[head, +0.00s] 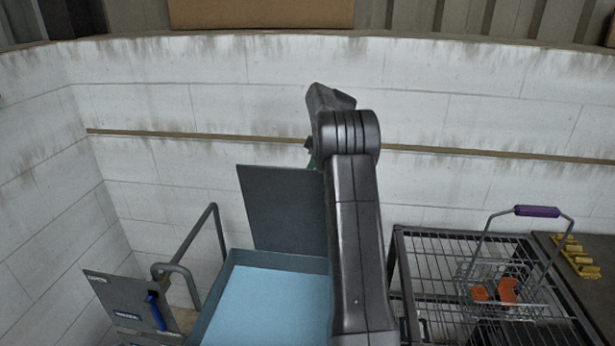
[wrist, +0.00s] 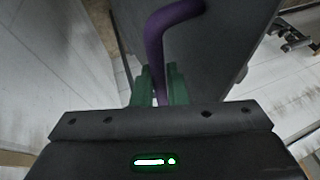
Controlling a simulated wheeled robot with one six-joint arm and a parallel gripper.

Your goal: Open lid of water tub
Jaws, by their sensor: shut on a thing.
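The water tub (head: 232,256) shows in the head view with light blue water (head: 265,305) visible inside. Its dark grey lid (head: 285,208) stands nearly upright at the tub's back edge, with its right part hidden by my arm. In the wrist view, the grey panel of the lid (wrist: 232,45) is close in front, with a bent purple handle (wrist: 172,18). My gripper (wrist: 159,78) has green fingers, shut on the purple handle. In the head view the gripper is mostly hidden behind my arm, with only a sliver of green showing.
A wire rack (head: 440,262) stands right of the tub, holding a wire basket (head: 505,275) with a purple grip and orange items. A grey pipe (head: 195,240) and a panel with a blue lever (head: 156,312) are at left. A pale block wall (head: 450,100) closes the back.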

